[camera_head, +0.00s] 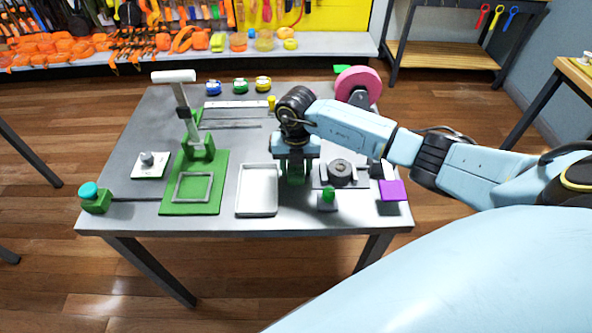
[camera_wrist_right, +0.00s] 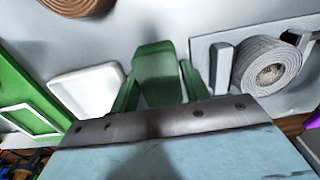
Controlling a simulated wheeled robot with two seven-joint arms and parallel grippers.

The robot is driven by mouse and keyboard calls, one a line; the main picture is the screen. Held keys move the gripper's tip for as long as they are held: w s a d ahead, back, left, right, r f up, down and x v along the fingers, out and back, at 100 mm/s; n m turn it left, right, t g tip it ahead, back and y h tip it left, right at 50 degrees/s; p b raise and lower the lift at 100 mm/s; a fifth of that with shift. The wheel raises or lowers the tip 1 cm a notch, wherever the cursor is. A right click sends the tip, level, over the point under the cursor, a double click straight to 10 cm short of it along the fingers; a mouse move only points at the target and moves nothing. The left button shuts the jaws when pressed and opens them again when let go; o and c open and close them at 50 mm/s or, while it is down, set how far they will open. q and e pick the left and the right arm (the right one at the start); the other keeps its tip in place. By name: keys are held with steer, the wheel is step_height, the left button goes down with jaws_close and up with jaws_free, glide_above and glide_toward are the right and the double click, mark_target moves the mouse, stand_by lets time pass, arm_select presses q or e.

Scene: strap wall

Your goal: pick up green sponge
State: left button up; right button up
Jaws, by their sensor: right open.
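A green block (camera_wrist_right: 156,75), which looks like the green sponge, lies in the middle of the right wrist view, between the green fingers of my right gripper (camera_wrist_right: 158,92). In the head view my right gripper (camera_head: 295,178) points down over the table, just right of the white tray. It is open, with a finger on either side of the block. I cannot tell whether the fingers touch it. In the head view the gripper hides most of the block. My left gripper is not in view.
The white tray (camera_head: 245,207) is close on the left, and a tape roll in a grey holder (camera_head: 341,172) is close on the right. A green peg stand (camera_head: 328,198) and a purple block (camera_head: 393,190) are near the front right. A green base (camera_head: 219,205) is further left.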

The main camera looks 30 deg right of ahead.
mark_target(296, 167)
steer(key=c, duration=0.7)
step_height(296, 167, up, 10)
steer(key=shift+r, duration=0.1)
